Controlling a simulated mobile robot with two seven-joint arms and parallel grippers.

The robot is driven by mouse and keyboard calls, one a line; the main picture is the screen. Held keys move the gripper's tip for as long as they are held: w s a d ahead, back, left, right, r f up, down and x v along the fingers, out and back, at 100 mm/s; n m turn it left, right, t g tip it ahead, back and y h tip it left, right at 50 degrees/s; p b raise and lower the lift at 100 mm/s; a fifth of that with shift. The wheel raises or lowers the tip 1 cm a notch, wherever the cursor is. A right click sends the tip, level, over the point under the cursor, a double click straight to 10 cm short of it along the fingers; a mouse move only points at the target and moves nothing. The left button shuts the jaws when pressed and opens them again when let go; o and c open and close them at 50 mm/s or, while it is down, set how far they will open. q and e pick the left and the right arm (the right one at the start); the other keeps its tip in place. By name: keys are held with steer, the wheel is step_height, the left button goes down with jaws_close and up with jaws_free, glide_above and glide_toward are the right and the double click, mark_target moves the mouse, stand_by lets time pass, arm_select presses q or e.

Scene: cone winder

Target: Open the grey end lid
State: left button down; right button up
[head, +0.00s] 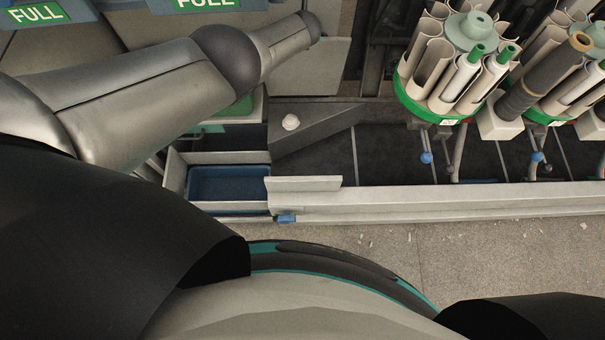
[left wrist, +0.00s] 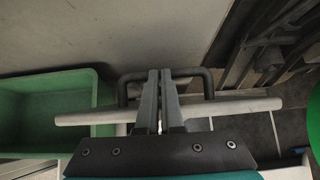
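In the left wrist view a pale grey panel edge (left wrist: 90,116) crosses the picture, with a dark U-shaped bar handle (left wrist: 190,72) on it; this looks like the grey end lid. My left gripper (left wrist: 161,72) is at the middle of the handle. Its two fingers lie close together, tips level with the crossbar, which runs behind them. I see nothing clearly clamped between them; whether they touch the bar is unclear. In the head view my left arm reaches across the top left, and its gripper is hidden. My right gripper is in neither view.
A blue tray (head: 228,183) sits in the pale frame below my left arm. A grey wedge-shaped block (head: 318,128) with a white knob is beside it. Green-based tube carousels (head: 437,106) stand at right. A green bin (left wrist: 50,105) is left in the wrist view.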

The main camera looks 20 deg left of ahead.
arm_select(q)
steer(key=shift+w+r, duration=0.1)
steer(key=shift+w, duration=0.05)
stand_by(0.5)
steer(key=p+v, duration=1.5)
steer(key=p, duration=0.2)
steer(key=shift+p, duration=0.4)
